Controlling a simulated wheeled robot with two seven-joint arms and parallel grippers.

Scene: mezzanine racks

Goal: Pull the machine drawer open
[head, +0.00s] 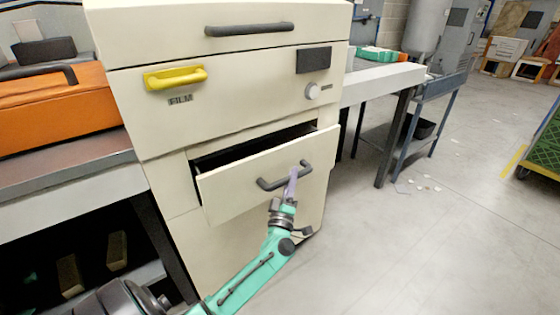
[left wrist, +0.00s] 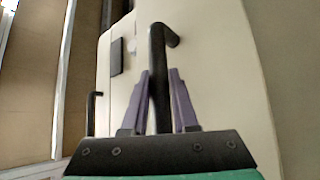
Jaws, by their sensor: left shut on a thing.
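The cream machine (head: 235,107) stands in the middle of the head view. Its drawer (head: 235,190) is partly open, with a dark gap showing above its front. A dark bar handle (head: 270,184) is fixed on the drawer front. My left gripper (head: 292,178) is at the right part of this handle, shut on it. In the left wrist view the two purple fingers (left wrist: 160,95) stand on either side of the dark handle (left wrist: 157,60). The inside of the drawer is mostly hidden. My right gripper is not in view.
A yellow handle (head: 175,78) marked FILM and another dark handle (head: 248,29) sit higher on the machine. An orange case (head: 55,110) lies on a bench at left. A light bench (head: 385,82) stands at right. The floor (head: 430,240) at front right is clear.

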